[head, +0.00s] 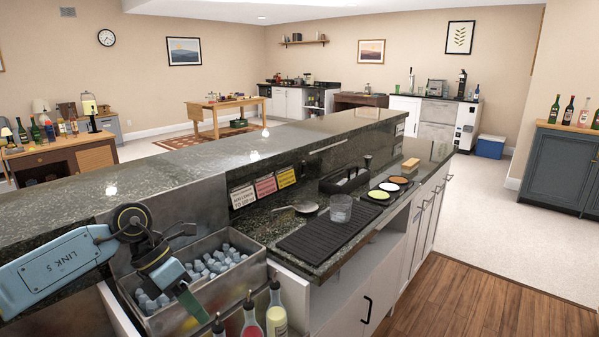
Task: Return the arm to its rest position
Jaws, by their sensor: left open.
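My left arm (58,267) comes in from the left edge, with its wrist bent down. My left gripper (194,310) points down over the near left part of the steel ice bin (253,266). Its fingers are small and dark here, they are open, and I see nothing held between them. The ice (215,262) fills the bin beside and behind the gripper. I cannot tell whether the fingertips touch the ice or the bin wall. My right gripper is not in view.
Several bottles with pour spouts (276,310) stand just right of the gripper. The raised granite bar ledge (180,170) runs behind the bin. A black drip mat (310,240) holds a glass (341,208). Wood floor (490,300) is clear at the right.

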